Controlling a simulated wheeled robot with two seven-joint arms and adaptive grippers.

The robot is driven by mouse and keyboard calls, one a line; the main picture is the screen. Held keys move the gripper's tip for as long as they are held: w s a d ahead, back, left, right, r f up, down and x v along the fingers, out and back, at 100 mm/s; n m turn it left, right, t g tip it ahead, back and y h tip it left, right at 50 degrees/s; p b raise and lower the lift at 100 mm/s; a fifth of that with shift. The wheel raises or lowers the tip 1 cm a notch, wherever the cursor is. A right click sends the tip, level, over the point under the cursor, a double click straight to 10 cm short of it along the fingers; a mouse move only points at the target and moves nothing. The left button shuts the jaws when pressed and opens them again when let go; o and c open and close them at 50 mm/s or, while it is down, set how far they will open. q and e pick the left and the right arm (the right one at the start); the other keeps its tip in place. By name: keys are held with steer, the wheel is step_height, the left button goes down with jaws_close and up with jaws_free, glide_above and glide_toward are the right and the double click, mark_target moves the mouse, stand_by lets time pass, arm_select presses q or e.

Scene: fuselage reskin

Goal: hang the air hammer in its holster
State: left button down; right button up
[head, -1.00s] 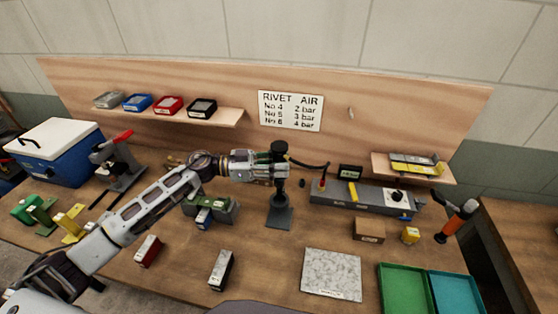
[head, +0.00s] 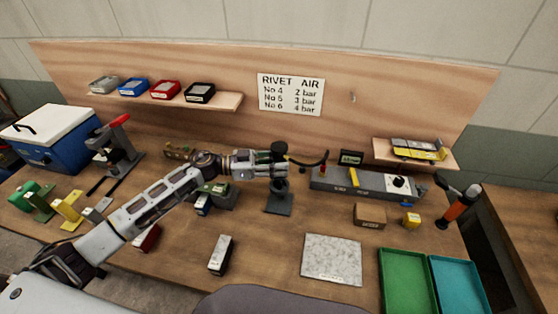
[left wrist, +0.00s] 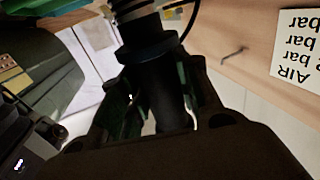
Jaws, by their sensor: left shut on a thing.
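The air hammer (head: 279,149) is a dark, stubby tool with a black hose running off to the right. My left gripper (head: 278,164) is shut around it, and its dark body (left wrist: 155,48) also shows between the fingers in the left wrist view. The holster (head: 279,206) is a dark stand with a square base on the bench. The hammer is upright directly above or at the top of the stand. The gripper hides the hammer's lower part, so I cannot tell whether it is inside the holster. My right gripper is not in view.
A long grey unit (head: 365,184) stands right of the holster, with a small display (head: 350,158) behind it. A green clamp block (head: 220,197) is close on the left. A speckled plate (head: 332,259) lies in front. The backboard sign (head: 291,94) is behind.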

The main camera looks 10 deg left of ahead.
mark_target(279, 152)
arm_select(q)
steer(key=shift+f+b, duration=0.5)
steer(key=shift+f, duration=0.8)
steer(key=shift+f+b, duration=0.4)
steer(key=shift+f, duration=0.65)
steer(key=c, duration=1)
jaws_free()
steer(key=shift+f, duration=0.1)
steer(key=shift+o, duration=0.2)
steer(key=shift+f, duration=0.2)
steer(key=shift+r, duration=5.2)
steer(key=shift+f, duration=0.1)
